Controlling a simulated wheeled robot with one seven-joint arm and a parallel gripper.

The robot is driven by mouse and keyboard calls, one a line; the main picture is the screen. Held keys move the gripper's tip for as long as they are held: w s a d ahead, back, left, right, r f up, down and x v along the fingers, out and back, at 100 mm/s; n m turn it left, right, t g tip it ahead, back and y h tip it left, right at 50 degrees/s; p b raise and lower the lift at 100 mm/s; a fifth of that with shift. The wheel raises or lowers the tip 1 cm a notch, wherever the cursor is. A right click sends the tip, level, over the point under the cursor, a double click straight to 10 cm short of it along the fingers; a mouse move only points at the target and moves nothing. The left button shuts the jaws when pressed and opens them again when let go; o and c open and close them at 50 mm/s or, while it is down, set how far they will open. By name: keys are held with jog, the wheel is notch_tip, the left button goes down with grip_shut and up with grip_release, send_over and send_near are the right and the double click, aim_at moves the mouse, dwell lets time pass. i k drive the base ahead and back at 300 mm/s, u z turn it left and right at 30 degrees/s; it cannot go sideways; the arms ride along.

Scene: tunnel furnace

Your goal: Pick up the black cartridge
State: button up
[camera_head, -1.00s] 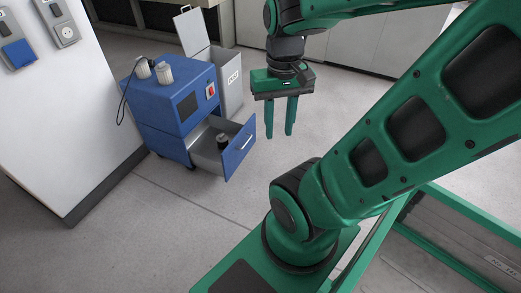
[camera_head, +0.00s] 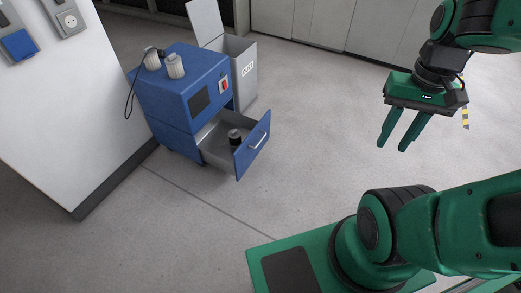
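A small black cartridge (camera_head: 235,137) with a lighter top stands in the open drawer (camera_head: 213,155) of a blue cabinet (camera_head: 180,100). The drawer's blue front hides part of the space around it. My gripper (camera_head: 401,147) is at the upper right, well to the right of the drawer and apart from it. Its two green fingers point down with a gap between them and nothing in it.
Two pale cylinders (camera_head: 175,66) and a black cable stand on the cabinet top. A grey bin (camera_head: 241,71) with its lid raised is behind the cabinet. A white wall (camera_head: 60,130) with sockets is at left. The floor between drawer and gripper is clear.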

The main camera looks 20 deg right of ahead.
aim_at(236, 141)
jog(key=z, duration=0.05)
jog(key=i, duration=1)
jog(key=u, duration=0.05)
